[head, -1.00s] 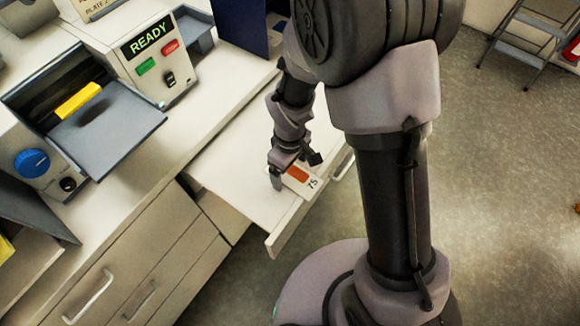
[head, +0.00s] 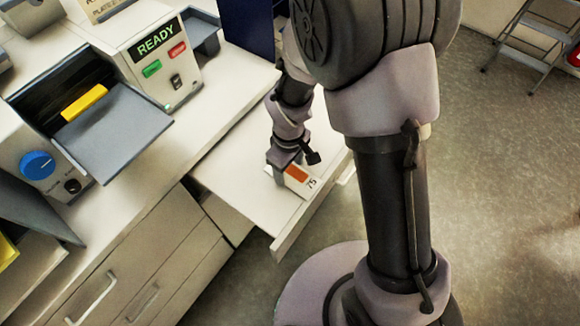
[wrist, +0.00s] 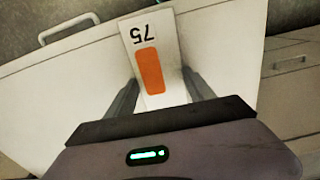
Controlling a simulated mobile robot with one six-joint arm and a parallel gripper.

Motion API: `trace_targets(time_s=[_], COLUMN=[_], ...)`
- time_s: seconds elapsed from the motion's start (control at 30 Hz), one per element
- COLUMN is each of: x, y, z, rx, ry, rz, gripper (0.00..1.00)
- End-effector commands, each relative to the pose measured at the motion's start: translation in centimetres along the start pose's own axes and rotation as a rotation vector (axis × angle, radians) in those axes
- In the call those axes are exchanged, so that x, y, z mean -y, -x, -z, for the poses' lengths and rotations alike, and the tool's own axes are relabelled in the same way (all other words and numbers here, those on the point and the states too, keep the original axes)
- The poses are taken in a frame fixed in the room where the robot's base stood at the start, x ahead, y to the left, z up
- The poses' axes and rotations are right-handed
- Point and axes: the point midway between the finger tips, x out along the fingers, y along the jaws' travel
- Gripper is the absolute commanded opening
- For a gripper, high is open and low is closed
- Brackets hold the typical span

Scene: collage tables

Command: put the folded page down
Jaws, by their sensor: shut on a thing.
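The folded page (wrist: 128,45) is a white piece with an orange block and the number 75. In the wrist view it stretches away between the two fingers. In the head view the page (head: 300,186) is at the white pull-out drawer (head: 240,180); whether it touches the surface I cannot tell. My gripper (head: 283,166) is over its near end and hides part of it. In the wrist view my gripper (wrist: 160,85) is shut on the page, with a finger at each side.
A machine with a READY sign (head: 157,40) and green and red buttons stands on the counter. Next to it is an open grey flap (head: 115,130) with a yellow bar (head: 84,102). A stepladder (head: 530,45) stands on open floor at the upper right.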

Motion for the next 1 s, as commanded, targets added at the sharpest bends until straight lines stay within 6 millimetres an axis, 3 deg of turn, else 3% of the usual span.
trace_targets(time_s=[0.03,0.07,0.2,0.57,1.0], x=[0.0,0.0,0.0,0.0,-0.1], y=[0.0,0.0,0.0,0.8,11.3], z=[0.0,0.0,0.0,0.0,0.1], rx=[0.000,0.000,0.000,-0.001,-0.004], ry=[0.000,0.000,0.000,0.000,0.000], rz=[0.000,0.000,0.000,0.000,-0.002], gripper=[0.25,0.64,0.88,0.88,0.88])
